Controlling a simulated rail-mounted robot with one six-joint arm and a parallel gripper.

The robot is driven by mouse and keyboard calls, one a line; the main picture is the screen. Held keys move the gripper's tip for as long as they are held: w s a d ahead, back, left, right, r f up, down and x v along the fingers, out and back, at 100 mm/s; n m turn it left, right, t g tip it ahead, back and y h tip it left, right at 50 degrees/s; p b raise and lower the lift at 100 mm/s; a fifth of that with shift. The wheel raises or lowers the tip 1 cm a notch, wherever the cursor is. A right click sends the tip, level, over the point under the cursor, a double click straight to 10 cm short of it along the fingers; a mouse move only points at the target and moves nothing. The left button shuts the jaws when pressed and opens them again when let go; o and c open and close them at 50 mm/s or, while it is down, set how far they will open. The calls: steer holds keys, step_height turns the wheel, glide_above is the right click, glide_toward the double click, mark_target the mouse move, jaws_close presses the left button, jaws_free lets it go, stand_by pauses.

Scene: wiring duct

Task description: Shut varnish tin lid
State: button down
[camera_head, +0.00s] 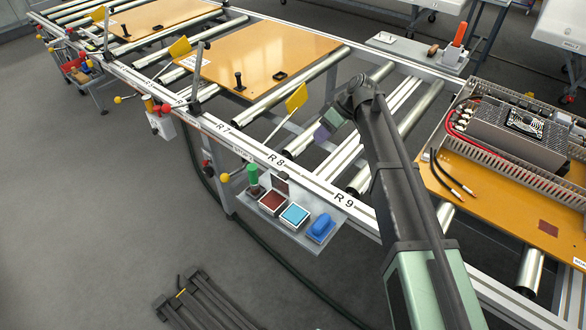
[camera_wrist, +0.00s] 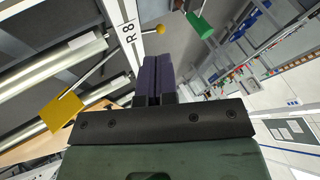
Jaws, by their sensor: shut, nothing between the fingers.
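No thing is plainly marked as the varnish tin. On a small grey side shelf in the head view lie a square tin or pad with a dark red face (camera_head: 271,202) and one with a light blue face (camera_head: 295,214). A dark upright flap (camera_head: 281,184) stands behind the red one; I cannot tell whether it is a hinged lid. My gripper (camera_head: 323,132) is above the rail, up and to the right of the shelf, apart from these things. Its purple fingers are shut and empty in the wrist view (camera_wrist: 151,75).
A green-handled item (camera_head: 252,175) and a blue block (camera_head: 321,227) stand on the shelf's ends; the green one also shows in the wrist view (camera_wrist: 201,25). A yellow flag (camera_head: 297,97) and yellow-knobbed lever (camera_head: 225,177) stick out near the rail. An orange board with wiring duct (camera_head: 470,165) lies right.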

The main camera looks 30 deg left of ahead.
mark_target(283, 182)
steer(key=b+x, duration=0.6)
steer(key=x, duration=0.1)
steer(key=b+x, duration=0.3)
steer(key=x, duration=0.1)
steer(key=shift+w+d+f, duration=0.2)
steer(key=shift+d, duration=0.1)
steer(key=s, duration=0.2)
steer(key=s+a+r, duration=0.1)
steer(key=s, duration=0.1)
steer(key=shift+p, duration=0.35)
steer(key=shift+d, duration=0.15)
